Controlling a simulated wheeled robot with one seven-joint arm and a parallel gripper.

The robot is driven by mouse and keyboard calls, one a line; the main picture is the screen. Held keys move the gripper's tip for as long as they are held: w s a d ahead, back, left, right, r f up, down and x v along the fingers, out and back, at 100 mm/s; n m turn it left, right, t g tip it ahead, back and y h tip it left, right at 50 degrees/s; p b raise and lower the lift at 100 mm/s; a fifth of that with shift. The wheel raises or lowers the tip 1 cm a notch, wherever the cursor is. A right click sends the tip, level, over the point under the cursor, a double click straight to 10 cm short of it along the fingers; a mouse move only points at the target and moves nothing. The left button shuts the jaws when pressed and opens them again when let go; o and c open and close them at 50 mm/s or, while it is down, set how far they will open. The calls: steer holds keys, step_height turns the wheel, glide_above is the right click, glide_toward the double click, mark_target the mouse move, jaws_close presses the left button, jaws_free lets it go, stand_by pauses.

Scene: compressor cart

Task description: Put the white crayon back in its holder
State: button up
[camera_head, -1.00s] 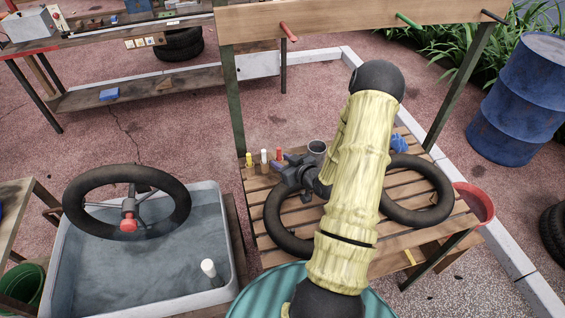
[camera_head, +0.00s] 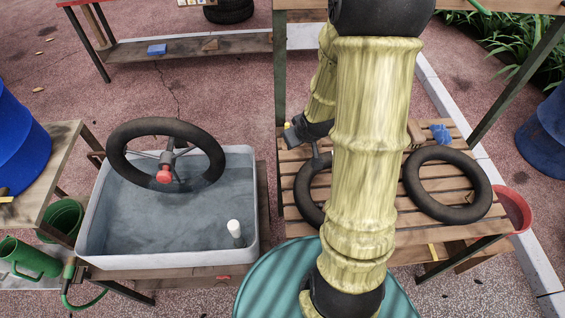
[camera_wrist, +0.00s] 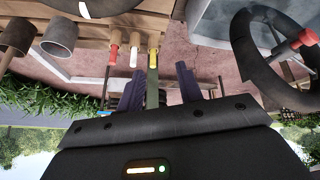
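A short white cylinder, perhaps the white crayon, stands upright in the grey tub; its white top shows in the head view (camera_head: 234,228). Another upright stick with a white tip (camera_wrist: 134,58) stands between a red one (camera_wrist: 113,52) and a yellow one (camera_wrist: 153,52) along the slatted table's edge; I cannot tell which is the task's crayon. The head view shows only the yellow tip (camera_head: 287,126). The crayon's holder cannot be made out. My gripper (camera_wrist: 159,88) is open and empty, its dark fingers apart beside the row of sticks. In the head view, my gripper (camera_head: 291,132) is above the table's back left corner.
The grey tub (camera_head: 88,235) with a steering wheel (camera_head: 118,160) over it stands left of the slatted table (camera_head: 300,232). Black rings (camera_head: 480,185) lie on the table. In the wrist view, a grey cup (camera_wrist: 60,38) stands near the sticks.

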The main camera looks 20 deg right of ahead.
steer(key=s+a+r+g, duration=0.1)
steer(key=s+a+r, duration=0.2)
steer(key=s+a, duration=0.1)
steer(key=s+a+r+m+g, duration=0.1)
steer(key=s+a+r+g, duration=0.1)
steer(key=s+a, duration=0.3)
steer(key=s+r, duration=0.1)
steer(key=s, duration=0.1)
steer(key=shift+s+a+r+m+g, duration=0.25)
steer(key=shift+s+r+m+g, duration=0.05)
steer(key=shift+r, duration=0.1)
